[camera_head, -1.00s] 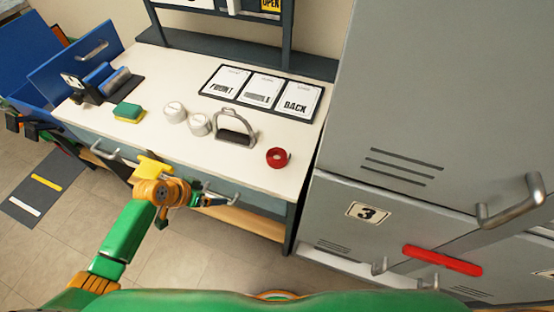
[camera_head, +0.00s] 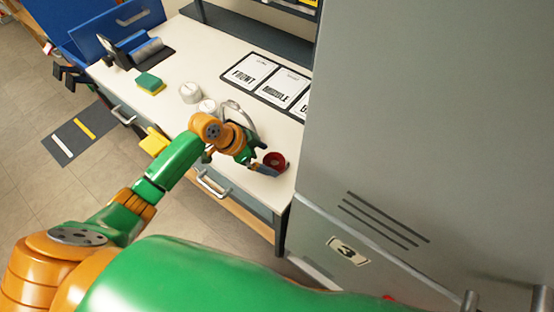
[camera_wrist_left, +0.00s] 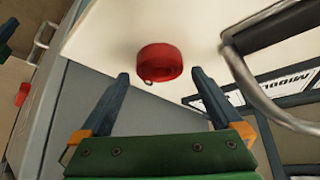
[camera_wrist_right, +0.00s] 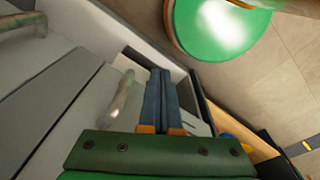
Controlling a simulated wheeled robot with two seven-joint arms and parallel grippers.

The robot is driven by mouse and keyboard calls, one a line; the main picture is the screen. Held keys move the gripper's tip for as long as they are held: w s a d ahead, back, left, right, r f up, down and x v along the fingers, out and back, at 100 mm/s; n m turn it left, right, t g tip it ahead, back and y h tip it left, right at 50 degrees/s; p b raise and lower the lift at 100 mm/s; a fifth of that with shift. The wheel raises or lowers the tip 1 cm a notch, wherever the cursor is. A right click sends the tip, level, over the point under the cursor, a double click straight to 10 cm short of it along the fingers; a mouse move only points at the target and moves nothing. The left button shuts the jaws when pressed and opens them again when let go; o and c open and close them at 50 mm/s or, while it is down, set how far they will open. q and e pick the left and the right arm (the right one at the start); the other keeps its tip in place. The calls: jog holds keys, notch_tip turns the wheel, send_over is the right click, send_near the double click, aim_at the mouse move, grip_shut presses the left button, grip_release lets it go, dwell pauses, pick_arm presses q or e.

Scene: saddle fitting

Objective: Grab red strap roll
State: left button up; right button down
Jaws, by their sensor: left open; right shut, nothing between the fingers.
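The red strap roll (camera_head: 275,160) lies on the white worktop close to its right end. It also shows in the left wrist view (camera_wrist_left: 158,62), just beyond and between the two fingertips. My left gripper (camera_head: 258,165) is open beside the roll; in the left wrist view its fingers (camera_wrist_left: 160,82) are spread wide with nothing between them. In the head view the gripper partly covers the roll's left side. My right gripper (camera_wrist_right: 161,75) shows only in its own wrist view, with both fingers together and empty, in front of grey locker surfaces.
A metal stirrup (camera_head: 240,115) stands just behind my left gripper. White round pots (camera_head: 190,92), a green-yellow sponge (camera_head: 150,83) and a card tray (camera_head: 262,98) are on the worktop (camera_head: 225,72). A tall grey locker (camera_head: 420,130) rises close on the right.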

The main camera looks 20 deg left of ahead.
aim_at(274, 163)
pick_arm(q)
jog(key=x, duration=0.2)
jog(key=shift+w+d+f, duration=0.1)
jog(key=shift+w+f, duration=0.05)
jog(key=shift+f, duration=0.05)
jog(key=shift+w+d+f, duration=0.1)
jog(key=shift+w+d, duration=0.05)
jog(key=shift+d, duration=0.05)
jog(key=shift+a, duration=0.15)
jog(key=c, duration=1.3)
